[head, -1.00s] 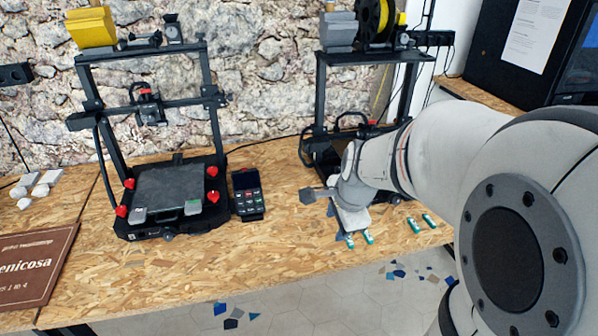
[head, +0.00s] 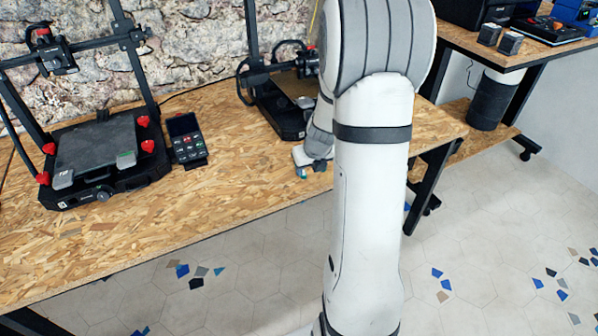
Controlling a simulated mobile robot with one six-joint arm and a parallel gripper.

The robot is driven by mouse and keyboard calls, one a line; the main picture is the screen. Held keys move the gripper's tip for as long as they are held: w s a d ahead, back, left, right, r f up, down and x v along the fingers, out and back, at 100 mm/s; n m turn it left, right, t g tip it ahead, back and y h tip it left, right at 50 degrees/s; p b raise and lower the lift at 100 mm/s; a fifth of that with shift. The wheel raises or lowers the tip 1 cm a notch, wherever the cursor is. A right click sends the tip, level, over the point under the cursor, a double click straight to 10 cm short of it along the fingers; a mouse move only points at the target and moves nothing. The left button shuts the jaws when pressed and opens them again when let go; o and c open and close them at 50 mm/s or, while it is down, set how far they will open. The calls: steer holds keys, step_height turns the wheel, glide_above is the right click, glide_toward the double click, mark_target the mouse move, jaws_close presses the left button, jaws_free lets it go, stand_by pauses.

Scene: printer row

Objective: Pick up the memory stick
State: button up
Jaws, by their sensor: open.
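I cannot make out the memory stick for sure in the head view; it may be hidden behind my arm or too small to tell. My gripper (head: 304,170) is small and partly hidden behind my arm, low over the right part of the wooden table, in front of the second printer. A teal and white tip shows at its lower end. Its jaws are open, and I see nothing held between them.
A black 3D printer (head: 97,152) with a control screen (head: 185,138) beside it stands on the chipboard table (head: 215,205). A second printer (head: 283,115) is partly behind my arm. Another table (head: 470,48) stands at the back right. The table's front middle is clear.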

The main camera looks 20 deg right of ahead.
mark_target(304, 175)
steer(key=x, duration=0.2)
steer(key=b+x, duration=0.1)
steer(key=x, duration=0.1)
steer(key=shift+w+a+f, duration=0.2)
steer(key=shift+w+f, duration=0.05)
steer(key=shift+w, duration=0.05)
steer(key=shift+r, duration=0.1)
steer(key=shift+c, duration=0.4)
jaws_close()
